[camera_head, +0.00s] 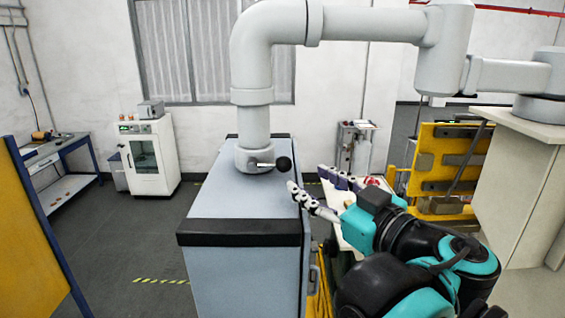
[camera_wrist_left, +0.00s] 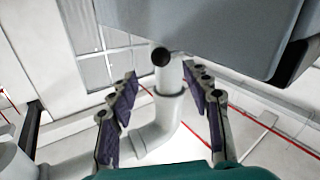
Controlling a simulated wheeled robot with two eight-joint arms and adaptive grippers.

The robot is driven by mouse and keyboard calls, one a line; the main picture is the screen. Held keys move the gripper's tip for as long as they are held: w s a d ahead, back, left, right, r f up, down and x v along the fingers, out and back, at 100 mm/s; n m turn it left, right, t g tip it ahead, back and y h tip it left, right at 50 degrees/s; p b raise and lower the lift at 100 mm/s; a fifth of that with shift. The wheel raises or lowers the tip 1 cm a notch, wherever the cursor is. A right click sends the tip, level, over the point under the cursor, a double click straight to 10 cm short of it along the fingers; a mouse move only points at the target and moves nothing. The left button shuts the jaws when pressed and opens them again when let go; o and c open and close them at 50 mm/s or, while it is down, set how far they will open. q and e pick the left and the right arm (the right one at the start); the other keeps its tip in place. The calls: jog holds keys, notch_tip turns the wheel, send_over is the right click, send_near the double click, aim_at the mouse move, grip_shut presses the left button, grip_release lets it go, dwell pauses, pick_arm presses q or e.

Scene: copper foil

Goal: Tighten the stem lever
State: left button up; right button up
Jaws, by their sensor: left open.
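The stem lever (camera_head: 265,164) is a short silver rod with a black ball knob (camera_head: 284,163) on its end. It sticks out to the right from the foot of a thick grey pipe (camera_head: 254,128) on the blue-grey cabinet. My left gripper (camera_head: 307,179) is open and empty, just right of the knob, with its fingers pointing toward it. In the left wrist view the knob (camera_wrist_left: 160,56) shows ahead of my left gripper (camera_wrist_left: 161,75), between the fingertip lines and apart from both fingers. The rod is mostly hidden behind the knob there. My right gripper is not in view.
The cabinet (camera_head: 240,204) has a black front edge and fills the middle. The pipe rises and bends right overhead. A yellow rack (camera_head: 447,160) stands at the right, a white machine (camera_head: 148,158) at the left. The floor left of the cabinet is clear.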

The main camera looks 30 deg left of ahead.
aim_at(289, 168)
pick_arm(q)
jog(key=p+x, duration=0.1)
jog(key=x, duration=0.6)
grip_shut()
